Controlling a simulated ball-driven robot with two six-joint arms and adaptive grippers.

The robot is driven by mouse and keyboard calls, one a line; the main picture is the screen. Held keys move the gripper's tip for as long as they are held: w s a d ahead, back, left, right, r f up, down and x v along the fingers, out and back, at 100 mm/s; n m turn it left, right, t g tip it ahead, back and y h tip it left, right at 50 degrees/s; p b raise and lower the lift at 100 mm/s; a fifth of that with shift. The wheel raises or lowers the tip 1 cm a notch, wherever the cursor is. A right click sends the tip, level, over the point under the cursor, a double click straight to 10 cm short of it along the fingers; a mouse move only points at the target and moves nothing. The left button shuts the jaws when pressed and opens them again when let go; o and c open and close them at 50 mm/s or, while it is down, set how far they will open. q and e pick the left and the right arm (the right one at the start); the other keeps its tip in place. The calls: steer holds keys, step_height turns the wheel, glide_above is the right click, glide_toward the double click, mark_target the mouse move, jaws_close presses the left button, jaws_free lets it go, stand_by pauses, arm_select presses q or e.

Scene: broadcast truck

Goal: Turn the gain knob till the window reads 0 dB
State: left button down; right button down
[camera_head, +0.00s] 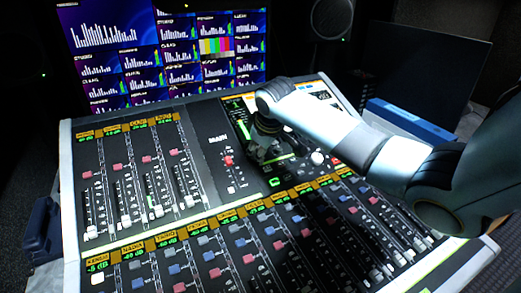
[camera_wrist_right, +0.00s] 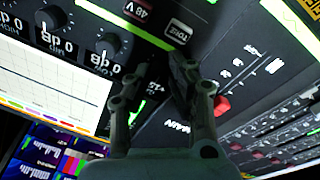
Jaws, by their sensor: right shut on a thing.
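My right gripper (camera_head: 268,152) reaches down onto the upper middle of the mixing console (camera_head: 68,200), just right of the MAIN strip. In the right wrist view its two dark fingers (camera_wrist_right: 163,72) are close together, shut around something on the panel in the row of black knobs. The gripped thing, by its place the gain knob, is hidden by the fingers. A small readout (camera_wrist_right: 156,88) shows partly beside the fingers; I cannot read it surely. My left gripper is not in view.
Two other black knobs (camera_wrist_right: 110,45) sit beside the fingers, with windows (camera_wrist_right: 104,61) reading 0 dB. Two labelled buttons (camera_wrist_right: 178,33) are close by. A red fader cap (camera_wrist_right: 221,105) lies on the other side. Monitors (camera_head: 165,50) stand behind the console; a blue binder (camera_head: 410,122) lies at right.

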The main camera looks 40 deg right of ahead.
steer(key=n+p, duration=0.2)
steer(key=n, duration=0.1)
steer(key=shift+r+p, duration=0.15)
steer(key=shift+p, duration=0.15)
steer(key=n+p, duration=0.1)
steer(key=n, duration=0.1)
steer(key=shift+n+p, duration=0.3)
steer(key=shift+p, duration=0.1)
steer(key=n+p, duration=0.1)
steer(key=n, duration=0.1)
steer(key=shift+n+t+y, duration=0.3)
steer(key=shift+f+n+p, duration=0.25)
steer(key=shift+n+p, duration=0.1)
steer(key=shift+n, duration=1.15)
steer(key=shift+s, duration=0.1)
steer(key=c, duration=1.2)
jaws_free()
